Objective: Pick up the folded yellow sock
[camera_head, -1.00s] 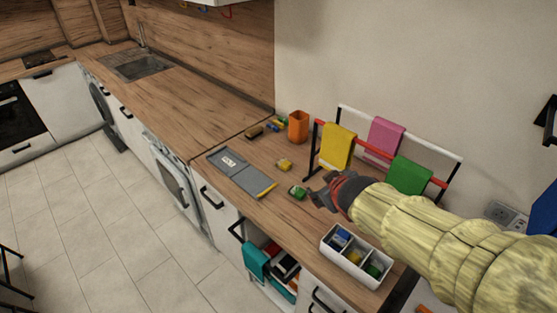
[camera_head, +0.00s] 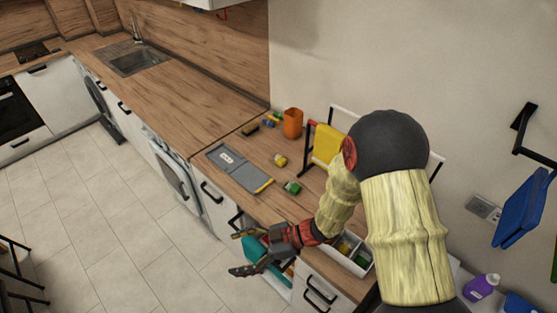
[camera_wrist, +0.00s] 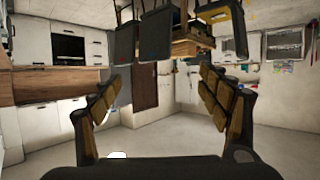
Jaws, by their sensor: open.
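A small folded yellow bundle (camera_head: 280,160), which looks like the yellow sock, lies on the wooden counter between the grey folding board and the drying rack. A similar green bundle (camera_head: 291,187) lies nearer the front edge. My gripper (camera_head: 238,253) is open and empty, out in front of the counter beside the open shelf, pointing left and away from the yellow bundle. In the wrist view its two fingers (camera_wrist: 161,82) are spread with nothing between them; no sock shows there.
The grey folding board (camera_head: 240,170) lies left of the bundles. An orange cup (camera_head: 292,123) stands behind. A drying rack with a yellow cloth (camera_head: 326,143) is partly hidden by my arm. A white divided box (camera_head: 359,268) holds small coloured items. Teal cloth (camera_head: 252,247) hangs at the shelf.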

